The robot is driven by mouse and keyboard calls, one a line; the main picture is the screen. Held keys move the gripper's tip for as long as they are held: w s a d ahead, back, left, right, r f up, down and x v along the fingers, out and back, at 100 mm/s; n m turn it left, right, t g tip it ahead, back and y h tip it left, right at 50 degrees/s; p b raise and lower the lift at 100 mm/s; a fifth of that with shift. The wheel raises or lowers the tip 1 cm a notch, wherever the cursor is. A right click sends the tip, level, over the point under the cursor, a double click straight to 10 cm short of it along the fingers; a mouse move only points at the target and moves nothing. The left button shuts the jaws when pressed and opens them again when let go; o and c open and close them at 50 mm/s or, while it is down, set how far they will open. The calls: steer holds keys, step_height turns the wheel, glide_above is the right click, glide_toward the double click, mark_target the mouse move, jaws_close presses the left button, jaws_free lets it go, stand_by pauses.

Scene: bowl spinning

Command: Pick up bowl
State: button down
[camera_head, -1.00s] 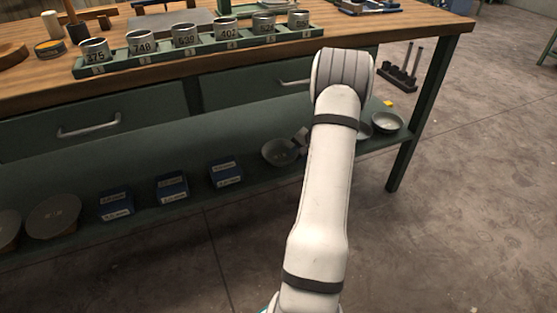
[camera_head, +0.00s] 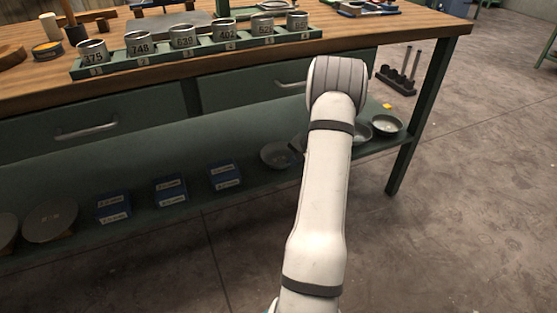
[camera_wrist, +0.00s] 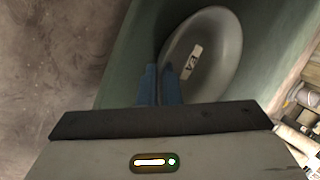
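A grey bowl (camera_wrist: 222,65) with a small pale label inside lies on the green shelf in the wrist view. My gripper (camera_wrist: 160,72) has its two blue fingers close together on either side of the bowl's near left rim, and appears shut on it. In the head view my arm hides most of the gripper; a dark part of it (camera_head: 296,147) shows at the right edge of the leftmost bowl (camera_head: 276,156). Further bowls stand to the right of my arm, one partly hidden (camera_head: 363,132) and one near the shelf's end (camera_head: 387,124).
Blue labelled boxes (camera_head: 171,192) and round discs (camera_head: 50,221) stand further left on the lower shelf (camera_head: 215,204). The workbench top (camera_head: 350,40) overhangs the shelf and holds a row of numbered cups (camera_head: 183,41).

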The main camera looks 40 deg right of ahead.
steer(key=shift+r+p, duration=0.4)
steer(key=shift+r, duration=0.15)
steer(key=r, duration=0.1)
steer(key=r+p, duration=0.1)
steer(key=shift+s+d+r+p, duration=0.15)
steer(key=shift+s+r+p, duration=0.15)
steer(key=shift+s+r, duration=0.1)
steer(key=s+d+p, duration=0.1)
steer(key=s+d, duration=0.2)
steer(key=s, duration=0.5)
steer(key=s+d+p, duration=0.2)
steer(key=s+d, duration=0.1)
steer(key=s, duration=0.5)
steer(key=shift+d+f, duration=0.25)
